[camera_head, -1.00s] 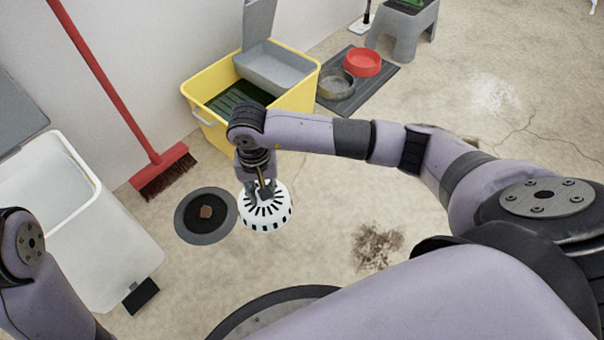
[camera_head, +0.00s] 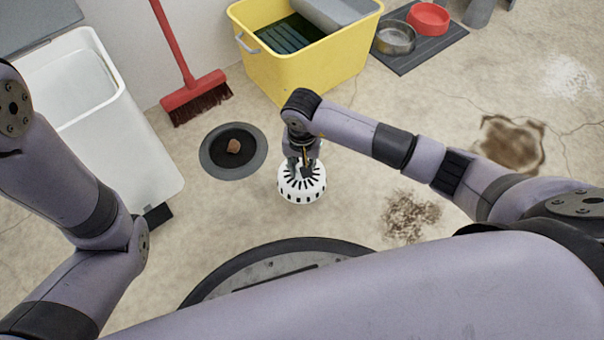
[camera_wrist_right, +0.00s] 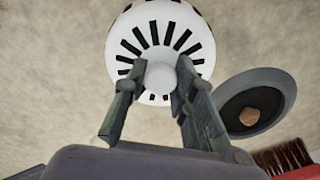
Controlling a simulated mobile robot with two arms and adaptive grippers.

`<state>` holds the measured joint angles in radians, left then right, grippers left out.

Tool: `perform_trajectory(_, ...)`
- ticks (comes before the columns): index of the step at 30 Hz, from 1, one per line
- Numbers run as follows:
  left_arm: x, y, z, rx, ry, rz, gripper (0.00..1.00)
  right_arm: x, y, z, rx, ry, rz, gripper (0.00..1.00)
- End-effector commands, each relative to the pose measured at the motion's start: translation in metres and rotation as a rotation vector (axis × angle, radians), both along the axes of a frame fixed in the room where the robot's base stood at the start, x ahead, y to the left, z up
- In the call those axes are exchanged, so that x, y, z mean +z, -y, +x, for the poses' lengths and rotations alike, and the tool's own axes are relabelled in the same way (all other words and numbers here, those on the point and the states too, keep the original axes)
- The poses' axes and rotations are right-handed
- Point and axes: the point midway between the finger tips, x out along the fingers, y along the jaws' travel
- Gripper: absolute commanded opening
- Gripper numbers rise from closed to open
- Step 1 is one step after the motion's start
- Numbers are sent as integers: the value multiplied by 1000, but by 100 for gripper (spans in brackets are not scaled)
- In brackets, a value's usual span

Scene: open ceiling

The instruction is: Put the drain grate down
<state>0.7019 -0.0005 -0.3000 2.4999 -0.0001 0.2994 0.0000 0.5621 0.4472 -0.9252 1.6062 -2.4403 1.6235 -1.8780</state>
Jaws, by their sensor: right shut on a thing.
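The drain grate (camera_head: 302,192) is a white round cap with dark radial slots on top and square holes around its side. It also shows in the right wrist view (camera_wrist_right: 160,40). My right gripper (camera_head: 303,170) is above it, with its fingers (camera_wrist_right: 160,72) shut on the central knob. I cannot tell whether the grate touches the floor. The open drain (camera_head: 216,160), a dark hole with a grey ring, lies to the left of the grate, apart from it. A brown lump (camera_head: 234,146) sits in the drain. My left arm shows at the left, but its gripper is out of view.
A white bin (camera_head: 150,150) stands at the left. A red broom (camera_head: 196,96) leans against the wall. A yellow tub (camera_head: 300,72) stands behind my right arm. A dark mat (camera_head: 405,65) holds two bowls. Brown stains (camera_head: 410,215) mark the bare floor at right.

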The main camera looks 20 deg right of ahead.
Motion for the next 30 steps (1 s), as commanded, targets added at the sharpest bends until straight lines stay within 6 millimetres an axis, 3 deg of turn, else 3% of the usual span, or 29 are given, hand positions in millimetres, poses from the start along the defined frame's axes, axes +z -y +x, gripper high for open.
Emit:
perform_trajectory(1,-11,0,0,0,0,0,40,-15,0,-1,-1,-3,0,0)
perform_trajectory(5,-24,0,0,0,0,1,40,-33,-1,-1,0,-3,1,0)
perform_trajectory(17,-25,0,0,0,0,1,40,-37,0,0,1,0,-1,0)
perform_trajectory(18,-24,0,0,0,0,1,40,-36,0,0,1,-1,0,26)
perform_trajectory(26,-24,0,0,0,0,1,40,-36,0,-1,1,-1,0,44)
perform_trajectory(30,-24,0,0,0,0,1,40,-36,0,-1,1,-1,0,45)
